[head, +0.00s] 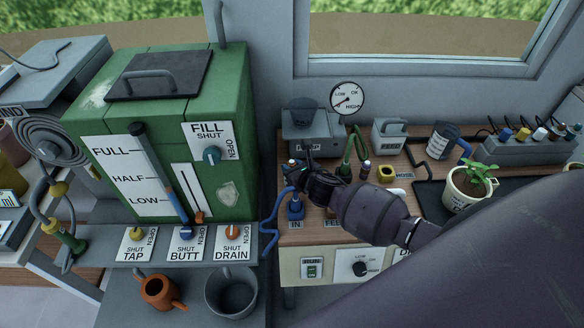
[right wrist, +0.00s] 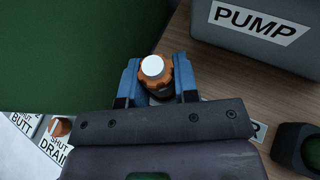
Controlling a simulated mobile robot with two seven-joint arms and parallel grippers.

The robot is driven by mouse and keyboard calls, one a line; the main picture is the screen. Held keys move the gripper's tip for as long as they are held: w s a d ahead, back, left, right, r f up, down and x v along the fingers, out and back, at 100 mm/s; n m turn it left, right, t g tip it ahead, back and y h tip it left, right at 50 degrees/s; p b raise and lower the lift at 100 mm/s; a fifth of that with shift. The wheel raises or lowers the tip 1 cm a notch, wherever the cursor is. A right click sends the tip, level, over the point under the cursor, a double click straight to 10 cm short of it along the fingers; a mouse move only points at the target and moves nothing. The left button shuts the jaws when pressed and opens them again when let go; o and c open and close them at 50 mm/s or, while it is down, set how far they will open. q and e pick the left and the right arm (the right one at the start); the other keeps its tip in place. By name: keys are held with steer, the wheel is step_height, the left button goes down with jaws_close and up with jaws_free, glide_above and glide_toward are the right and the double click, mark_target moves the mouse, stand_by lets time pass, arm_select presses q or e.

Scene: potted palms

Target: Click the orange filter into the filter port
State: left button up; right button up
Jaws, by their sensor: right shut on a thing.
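My right gripper (head: 298,174) reaches in from the right over the wooden bench, beside the green tank. In the right wrist view its two blue fingers (right wrist: 156,84) are shut on the orange filter (right wrist: 154,82), which has a round white top. The filter stands upright between the fingertips, above or on the bench; I cannot tell whether its lower end touches anything. In the head view the gripper mostly hides it. The filter port cannot be made out; a label ending in R is partly covered by the gripper in the wrist view. My left gripper is not in view.
The green tank (head: 170,150) stands close on the left, and the grey pump (head: 312,132) behind. A blue IN fitting (head: 295,211) and blue hose (head: 268,235) are just below the gripper.

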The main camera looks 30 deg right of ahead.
mark_target(292, 162)
steer(key=shift+s+f, duration=0.1)
steer(key=shift+f, duration=0.25)
steer(key=shift+s+f, duration=0.2)
steer(key=shift+f, duration=0.15)
steer(key=shift+r, duration=0.25)
steer(key=shift+w+a+r+p, duration=0.1)
steer(key=shift+w+r+p, duration=0.1)
steer(key=shift+r+p, duration=0.45)
steer(key=shift+w+r+p, duration=0.1)
steer(key=shift+r+p, duration=0.8)
steer(key=shift+r, duration=0.35)
steer(key=shift+r+p, duration=0.65)
steer(key=shift+p, duration=0.05)
